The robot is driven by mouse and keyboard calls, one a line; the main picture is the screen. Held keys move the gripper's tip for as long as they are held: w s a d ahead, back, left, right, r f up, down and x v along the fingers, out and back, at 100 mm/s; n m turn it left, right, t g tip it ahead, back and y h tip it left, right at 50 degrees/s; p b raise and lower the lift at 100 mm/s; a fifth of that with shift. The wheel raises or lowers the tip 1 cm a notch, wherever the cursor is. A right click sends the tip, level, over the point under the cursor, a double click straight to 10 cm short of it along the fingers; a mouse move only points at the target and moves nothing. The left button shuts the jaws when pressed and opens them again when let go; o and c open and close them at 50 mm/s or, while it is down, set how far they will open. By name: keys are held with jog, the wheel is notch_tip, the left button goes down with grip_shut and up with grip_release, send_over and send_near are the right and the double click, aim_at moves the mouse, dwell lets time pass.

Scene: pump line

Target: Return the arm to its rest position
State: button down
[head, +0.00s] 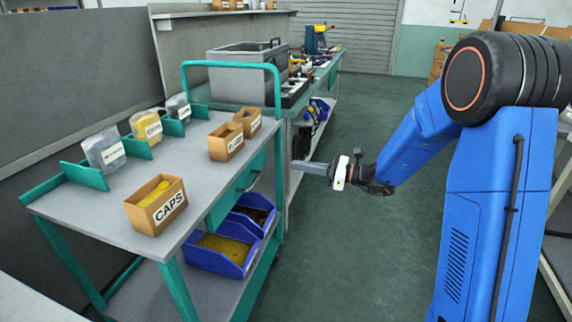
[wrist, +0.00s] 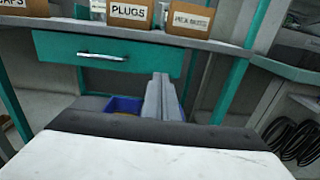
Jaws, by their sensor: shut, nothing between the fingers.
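My gripper (head: 312,167) is at the end of my blue arm, right of the teal-framed cart (head: 190,185) and a little below its top in the head view. Its fingers point left toward the cart's side. In the wrist view the two grey fingers of my gripper (wrist: 161,98) lie together with nothing between them. Ahead of them is the cart's teal drawer (wrist: 105,55) with a silver handle, which looks closed. I cannot tell the exact gap between the fingertips and the cart.
The cart top carries a CAPS box (head: 157,205), a PLUGS box (head: 226,141) and another small box (head: 248,122). Blue bins (head: 219,251) sit on its lower shelf. A workbench (head: 325,75) with tools stands behind. The green floor (head: 345,240) between cart and arm is clear.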

jog(key=s+d+n+g+h, duration=0.2)
jog(key=s+n+g+h, duration=0.3)
jog(key=s, duration=0.8)
jog(key=s+d+n+g+h, duration=0.1)
jog(key=s+d+n+h, duration=0.1)
jog(key=s+n, duration=0.9)
jog(key=s+d+n+t+h, duration=0.4)
jog(key=s+d+h, duration=0.6)
jog(key=s+d, duration=0.5)
jog(key=shift+s+d+r+n+t, duration=0.25)
jog(key=shift+s+d+n+t, duration=0.05)
jog(key=shift+d+n, duration=0.7)
